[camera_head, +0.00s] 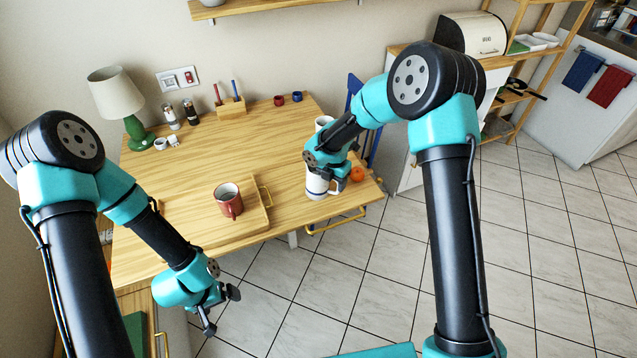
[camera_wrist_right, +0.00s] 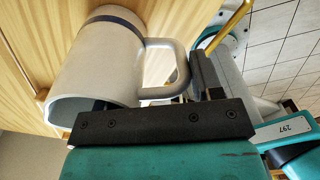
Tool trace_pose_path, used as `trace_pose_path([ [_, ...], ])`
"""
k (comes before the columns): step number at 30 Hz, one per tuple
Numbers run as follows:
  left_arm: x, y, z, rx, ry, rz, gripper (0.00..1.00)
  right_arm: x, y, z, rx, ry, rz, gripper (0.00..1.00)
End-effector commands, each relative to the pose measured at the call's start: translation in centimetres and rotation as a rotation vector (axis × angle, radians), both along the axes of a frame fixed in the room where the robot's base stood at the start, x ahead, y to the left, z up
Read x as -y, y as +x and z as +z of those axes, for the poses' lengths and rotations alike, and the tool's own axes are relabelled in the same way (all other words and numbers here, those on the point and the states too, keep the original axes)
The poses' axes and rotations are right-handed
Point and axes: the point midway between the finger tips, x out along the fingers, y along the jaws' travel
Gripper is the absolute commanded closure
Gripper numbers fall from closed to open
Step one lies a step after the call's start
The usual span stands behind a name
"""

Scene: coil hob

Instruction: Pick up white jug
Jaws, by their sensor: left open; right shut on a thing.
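The white jug (camera_head: 317,187), with a dark blue band, looks upright at the table's right front part. It also shows large in the right wrist view (camera_wrist_right: 95,72), where its handle reaches between my fingers. My right gripper (camera_head: 336,182) is shut on the jug at its handle side. I cannot tell whether the jug's base touches the table. My left gripper (camera_head: 221,310) is open and empty, low in front of the table's front edge and away from the jug.
A red mug (camera_head: 229,202) stands on a wooden tray (camera_head: 180,214) left of the jug. An orange fruit (camera_head: 357,174) lies close to the right of the jug. Another white vessel (camera_head: 323,122) stands behind my right arm. A lamp (camera_head: 121,100) is at the back left.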

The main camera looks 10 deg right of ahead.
Motion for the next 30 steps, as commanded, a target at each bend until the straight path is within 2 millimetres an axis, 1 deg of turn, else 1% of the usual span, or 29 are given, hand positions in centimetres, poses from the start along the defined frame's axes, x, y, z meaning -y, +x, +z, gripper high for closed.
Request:
trace_pose_path([
  [10, 0.0, 0.0, 0.0, 0.0, 0.0, 0.0, 0.0, 0.0, 0.0, 0.1, 0.001, 0.0, 0.0, 0.92],
  [17, 0.0, 0.0, 0.0, 0.0, 0.0, 0.0, 0.0, 0.0, 0.1, 0.6, 0.002, 0.001, -0.001, 0.92],
  [26, 0.0, 0.0, 0.0, 0.0, 0.0, 0.0, 0.0, 0.0, 0.1, 2.3, 0.003, 0.001, 0.001, 0.92],
  [30, 0.0, 0.0, 0.0, 0.0, 0.0, 0.0, 0.0, 0.0, 0.1, 3.4, 0.004, 0.0, -0.001, 0.92],
])
